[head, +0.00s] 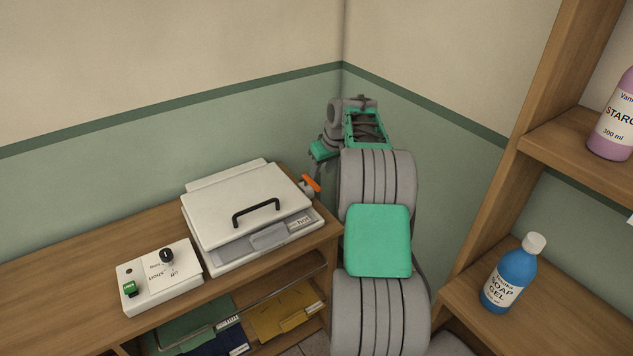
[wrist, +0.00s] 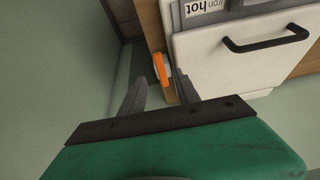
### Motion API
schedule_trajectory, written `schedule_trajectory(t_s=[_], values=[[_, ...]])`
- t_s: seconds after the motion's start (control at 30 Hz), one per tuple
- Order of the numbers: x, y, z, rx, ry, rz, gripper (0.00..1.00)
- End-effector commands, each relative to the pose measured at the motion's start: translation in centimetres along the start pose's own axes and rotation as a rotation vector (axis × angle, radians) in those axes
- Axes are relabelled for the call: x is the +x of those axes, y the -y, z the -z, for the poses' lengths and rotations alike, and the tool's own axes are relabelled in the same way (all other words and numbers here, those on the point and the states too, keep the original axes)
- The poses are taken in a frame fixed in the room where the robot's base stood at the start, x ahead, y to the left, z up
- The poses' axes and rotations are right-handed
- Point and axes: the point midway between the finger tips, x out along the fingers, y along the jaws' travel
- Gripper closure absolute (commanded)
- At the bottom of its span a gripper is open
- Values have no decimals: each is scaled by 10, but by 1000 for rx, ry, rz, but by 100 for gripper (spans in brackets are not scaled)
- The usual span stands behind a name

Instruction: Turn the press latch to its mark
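The press (head: 215,203) is a white box with a closed lid and a black handle, on the wooden bench. Its orange latch (head: 311,183) sticks out at the press's right side. In the wrist view the latch (wrist: 160,69) is an orange bar on a pale mount beside the white lid (wrist: 215,55). My gripper (wrist: 158,90) is open, its two dark fingers spread, with the latch showing ahead between them. I see no contact. In the head view the green gripper body (head: 323,150) is above and behind the latch; the fingers are hard to make out. No latch mark is discernible.
A white control box (head: 185,285) with a black knob and green switch stands left of the press. Folded coloured items (head: 285,312) lie under the bench top. A wooden shelf (head: 590,325) at right holds a blue soap bottle (head: 508,282). Walls stand close behind my arm.

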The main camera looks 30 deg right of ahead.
Motion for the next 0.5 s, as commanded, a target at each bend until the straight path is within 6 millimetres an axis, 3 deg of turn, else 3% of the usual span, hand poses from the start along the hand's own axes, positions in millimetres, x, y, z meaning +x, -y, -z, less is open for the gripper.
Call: schedule_trajectory(t_s=[0.5], values=[[73, 0, 2, -11, -2, -2, 62]])
